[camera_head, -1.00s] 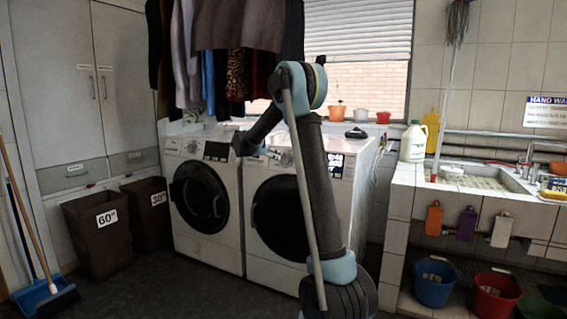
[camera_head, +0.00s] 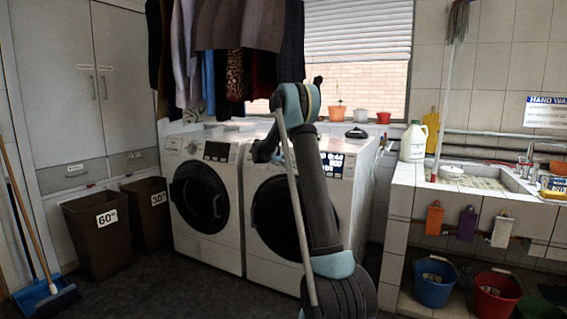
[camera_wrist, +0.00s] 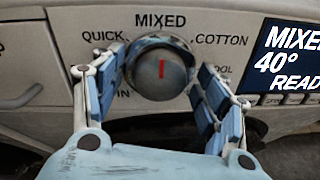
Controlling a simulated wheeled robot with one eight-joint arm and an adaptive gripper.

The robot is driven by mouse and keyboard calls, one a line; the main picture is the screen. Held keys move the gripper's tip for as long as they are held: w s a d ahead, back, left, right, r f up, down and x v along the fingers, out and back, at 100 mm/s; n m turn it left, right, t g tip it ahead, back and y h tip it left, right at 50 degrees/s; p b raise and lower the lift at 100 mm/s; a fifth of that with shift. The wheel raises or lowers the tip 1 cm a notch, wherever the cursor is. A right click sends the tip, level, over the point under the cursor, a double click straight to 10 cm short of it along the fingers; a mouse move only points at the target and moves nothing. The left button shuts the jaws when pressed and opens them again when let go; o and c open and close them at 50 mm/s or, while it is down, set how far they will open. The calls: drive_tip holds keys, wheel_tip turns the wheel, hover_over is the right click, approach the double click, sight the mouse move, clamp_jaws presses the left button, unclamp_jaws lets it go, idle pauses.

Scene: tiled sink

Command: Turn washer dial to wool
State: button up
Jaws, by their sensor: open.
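The washer dial (camera_wrist: 161,74) is a round grey knob with a red mark pointing straight up to MIXED. QUICK is at its upper left and COTTON at its upper right. The WOOL label (camera_wrist: 221,82) at its lower right is partly hidden by a finger. My gripper (camera_wrist: 160,80) is open, with one blue-padded finger on each side of the dial. I cannot tell whether the pads touch it. The display (camera_wrist: 290,58) reads MIXED 40° and part of READY. In the head view, my gripper (camera_head: 266,150) is at the right washer's (camera_head: 265,265) front panel.
A second washer (camera_head: 205,250) stands directly left. Clothes (camera_head: 240,25) hang above the machines. Plant pots and a dark object (camera_head: 356,133) are behind and on the right washer. Brown bins (camera_head: 97,240) stand left, and a tiled sink (camera_head: 480,180) is at right.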

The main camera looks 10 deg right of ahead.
drive_tip(key=c, duration=1)
drive_tip(key=shift+c, duration=0.2)
drive_tip(key=shift+m, duration=0.3)
drive_tip(key=m, duration=0.3)
drive_tip(key=shift+d+m+y, duration=0.1)
drive_tip(key=shift+m+y, duration=0.2)
drive_tip(key=m, duration=0.4)
drive_tip(key=shift+s, duration=0.1)
drive_tip(key=m, duration=0.4)
drive_tip(key=shift+s+d+f+y, duration=0.1)
drive_tip(key=shift+y, duration=0.3)
drive_tip(key=m, duration=0.4)
drive_tip(key=shift+s+f+t, duration=0.1)
drive_tip(key=shift+t, duration=0.2)
drive_tip(key=shift+m, duration=0.5)
